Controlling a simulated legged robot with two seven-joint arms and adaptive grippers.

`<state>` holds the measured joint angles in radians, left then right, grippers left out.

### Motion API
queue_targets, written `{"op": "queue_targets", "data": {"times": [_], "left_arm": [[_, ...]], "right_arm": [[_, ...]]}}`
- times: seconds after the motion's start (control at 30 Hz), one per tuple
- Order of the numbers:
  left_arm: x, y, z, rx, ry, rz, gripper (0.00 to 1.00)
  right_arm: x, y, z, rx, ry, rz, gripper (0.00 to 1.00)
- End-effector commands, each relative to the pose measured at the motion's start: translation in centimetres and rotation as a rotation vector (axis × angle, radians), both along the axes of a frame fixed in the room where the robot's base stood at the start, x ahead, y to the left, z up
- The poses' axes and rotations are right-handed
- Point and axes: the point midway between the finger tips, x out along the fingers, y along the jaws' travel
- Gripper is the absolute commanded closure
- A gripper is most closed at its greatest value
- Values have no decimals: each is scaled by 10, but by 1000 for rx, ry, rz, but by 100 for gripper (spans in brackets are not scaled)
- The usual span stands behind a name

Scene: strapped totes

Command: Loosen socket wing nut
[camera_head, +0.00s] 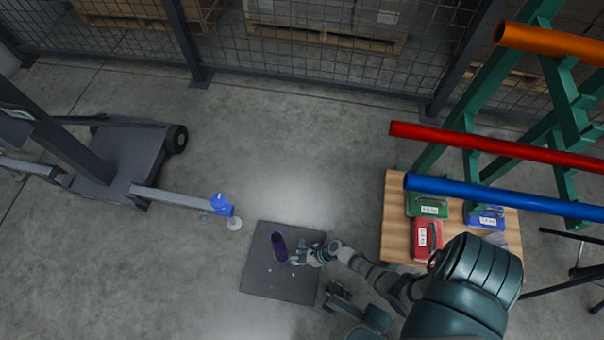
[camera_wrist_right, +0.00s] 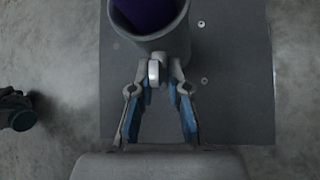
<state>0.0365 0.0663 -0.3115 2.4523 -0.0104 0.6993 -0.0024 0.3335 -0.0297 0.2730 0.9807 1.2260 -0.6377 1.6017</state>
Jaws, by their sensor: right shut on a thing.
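The socket, a grey tube with a purple inside, stands on a dark square plate (camera_head: 262,284). In the head view the socket (camera_head: 279,247) is left of my right gripper (camera_head: 297,257). The right wrist view shows the socket's open rim (camera_wrist_right: 157,38) at the top, with a grey neck on its near side. My right gripper (camera_wrist_right: 160,78) has its two blue-sided fingers closed around a small pale piece (camera_wrist_right: 153,73) at that neck, which looks like the wing nut. The fingertips partly hide it.
Small pale studs (camera_wrist_right: 202,23) dot the plate. A blue-topped part (camera_head: 221,206) on a wheeled lift stands left of it. A wooden table (camera_head: 396,215) with green, red and blue boxes stands to the right, under a rack of coloured pipes (camera_head: 490,145).

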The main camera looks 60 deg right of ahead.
Motion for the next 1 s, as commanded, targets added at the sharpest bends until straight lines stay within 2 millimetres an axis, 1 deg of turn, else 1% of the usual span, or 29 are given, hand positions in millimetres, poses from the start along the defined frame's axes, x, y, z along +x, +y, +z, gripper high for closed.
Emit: {"op": "queue_targets", "data": {"times": [0.03,0.3,0.8,0.83,0.87,0.9,1.0], "left_arm": [[-1,0,1,0,2,0,62],[1,1,-2,0,17,0,62],[0,1,-2,0,16,0,62],[0,1,-2,0,17,0,62],[0,1,-2,0,17,0,62],[0,1,-2,0,17,0,62],[0,1,-2,0,17,0,62]], "right_arm": [[2,0,2,-23,-13,-3,100],[1,-1,1,-109,-48,-2,100],[1,-1,0,-127,-54,-2,100],[1,-1,0,-127,-54,-2,77],[1,-1,0,-127,-54,-2,69],[1,0,0,-126,-54,-1,67],[1,0,0,-125,-54,-1,67]]}}
